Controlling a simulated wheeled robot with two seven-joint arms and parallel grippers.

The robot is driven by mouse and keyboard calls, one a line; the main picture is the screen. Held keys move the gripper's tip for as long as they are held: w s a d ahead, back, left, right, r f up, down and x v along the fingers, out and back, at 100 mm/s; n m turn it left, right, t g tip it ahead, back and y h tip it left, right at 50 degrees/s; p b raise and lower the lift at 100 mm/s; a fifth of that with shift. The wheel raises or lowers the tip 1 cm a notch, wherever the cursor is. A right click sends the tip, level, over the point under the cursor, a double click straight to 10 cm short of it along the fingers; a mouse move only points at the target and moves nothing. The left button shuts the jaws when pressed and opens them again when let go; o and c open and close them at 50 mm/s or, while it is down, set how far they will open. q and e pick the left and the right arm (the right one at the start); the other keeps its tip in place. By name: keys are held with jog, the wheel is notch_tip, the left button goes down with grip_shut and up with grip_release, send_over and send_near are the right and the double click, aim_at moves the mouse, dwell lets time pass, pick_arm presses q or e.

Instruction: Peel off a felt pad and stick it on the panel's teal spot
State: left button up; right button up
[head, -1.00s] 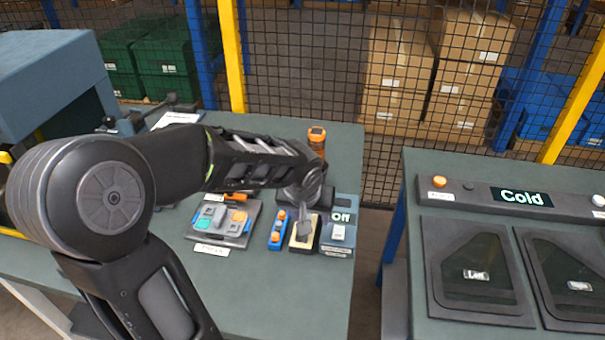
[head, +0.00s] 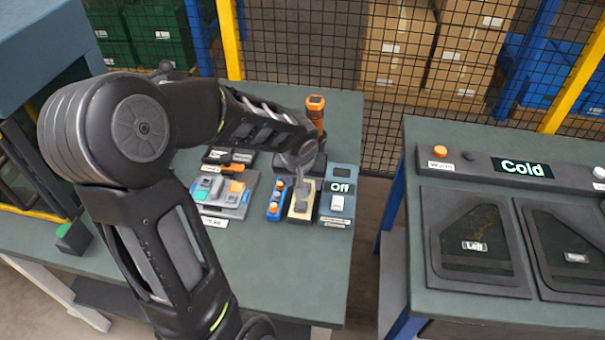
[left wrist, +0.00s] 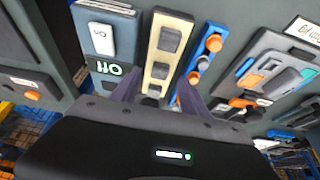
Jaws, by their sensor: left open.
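The cream block (head: 298,216) carries grey pads in a row, which look like the felt pads. The grey panel (head: 225,210) lies left, with a teal spot (left wrist: 307,74) and an orange one. My right gripper is out of view.
A blue block with orange knobs (head: 276,205) stands close left of the cream block. A grey unit reading "Off" (head: 341,187) is close on the right. An orange-topped tool (head: 315,110) stands behind. The table front (head: 285,275) is clear.

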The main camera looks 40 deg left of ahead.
pick_arm(q)
jog(key=shift+x, duration=1.65)
grip_shut()
jog(key=c, duration=0.7)
grip_release()
grip_shut()
jog(key=shift+r, duration=0.25)
